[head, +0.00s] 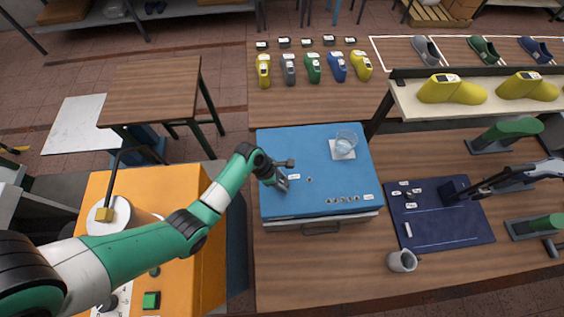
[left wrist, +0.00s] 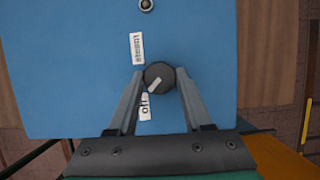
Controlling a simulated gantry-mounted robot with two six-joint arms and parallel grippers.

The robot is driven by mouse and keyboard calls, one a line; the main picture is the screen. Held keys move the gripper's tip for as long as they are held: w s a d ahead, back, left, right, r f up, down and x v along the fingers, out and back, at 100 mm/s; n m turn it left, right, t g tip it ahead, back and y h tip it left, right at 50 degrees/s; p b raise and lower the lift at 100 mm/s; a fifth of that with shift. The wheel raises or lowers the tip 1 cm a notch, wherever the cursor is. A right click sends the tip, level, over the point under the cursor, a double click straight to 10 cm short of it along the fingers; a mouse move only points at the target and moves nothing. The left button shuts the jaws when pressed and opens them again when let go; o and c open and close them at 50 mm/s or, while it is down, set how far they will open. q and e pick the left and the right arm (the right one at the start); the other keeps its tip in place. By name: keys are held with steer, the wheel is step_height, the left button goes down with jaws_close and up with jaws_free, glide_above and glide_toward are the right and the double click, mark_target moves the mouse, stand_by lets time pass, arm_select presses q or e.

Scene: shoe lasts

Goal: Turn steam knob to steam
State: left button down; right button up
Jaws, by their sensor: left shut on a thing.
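The steam knob (left wrist: 158,76) is a round dark knob with a pale pointer line, on the blue top of a machine (head: 325,165). In the left wrist view the pointer slants down-left, towards a white label reading "off" (left wrist: 144,107). Another white label (left wrist: 137,48), too small to read, lies above-left of the knob. My left gripper (left wrist: 158,80) is shut on the knob, one finger at each side; in the head view it (head: 282,183) hides the knob. My right gripper (head: 470,188) seems to be the dark end over the navy mat; its jaws are unclear.
A glass (head: 346,140) stands on the machine's back right corner. A grey mug (head: 402,260) stands on the table (head: 330,280) in front of the navy mat (head: 450,235). An orange machine (head: 192,260) stands left, beneath my left arm. Shoe lasts stand behind.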

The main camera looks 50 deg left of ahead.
arm_select(q)
steer(key=shift+m+h, duration=0.4)
steer(key=shift+m, duration=0.7)
steer(key=shift+w+a+m+g, duration=0.1)
steer(key=shift+m+g, duration=0.3)
steer(key=shift+m, duration=0.4)
steer(key=shift+f+m+g+h+b, duration=0.1)
steer(key=shift+m+g+h+b, duration=0.25)
steer(key=shift+m+b, duration=0.4)
steer(key=m+g+b, duration=0.1)
steer(key=m, duration=0.2)
steer(key=shift+w, duration=0.15)
steer(key=m+g+b, duration=0.1)
steer(key=m+b, duration=0.1)
steer(key=m+g+b, duration=0.1)
steer(key=m+b, duration=0.1)
steer(key=shift+w+f+m+h, duration=0.1)
steer(key=shift+m+h, duration=0.15)
steer(key=m+g+b, duration=0.1)
steer(key=m+b, duration=0.2)
steer(key=b, duration=0.1)
steer(key=shift+m+y+b, duration=0.35)
steer(key=shift+m+y, duration=0.05)
steer(key=shift+w+m+g+b, duration=0.1)
steer(key=shift+m+g+b, duration=0.25)
steer(key=shift+m+b, duration=0.45)
steer(key=shift+r, duration=0.2)
